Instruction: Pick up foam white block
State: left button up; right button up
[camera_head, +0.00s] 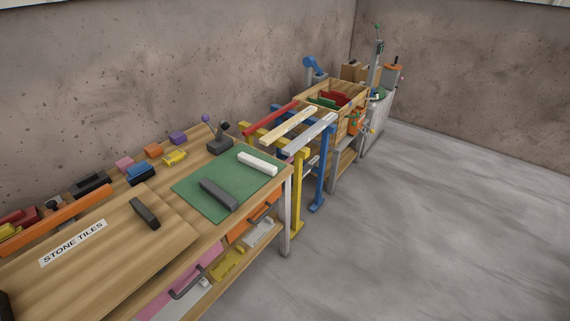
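A white block (257,163), long and narrow, lies on the green mat (201,197) near its far right corner. A dark grey block (218,194) of similar shape lies on the same mat, nearer to me. I cannot tell from the picture what material the white block is made of. Neither of my grippers shows in the head view.
The grey floor (430,230) at right is clear.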

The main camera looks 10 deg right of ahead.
aim_at(272, 170)
jog(key=i+l+u, duration=0.1)
jog(key=u, duration=0.4)
jog(key=i+l+u, duration=0.15)
jog(key=u, duration=0.3)
jog(key=l+u, duration=0.25)
jog(key=u, duration=0.25)
jog(key=i+l+u, duration=0.15)
jog(key=l+u, duration=0.15)
jog(key=l, duration=1.15)
jog(key=l+u, duration=0.3)
jog(key=l, duration=1.2)
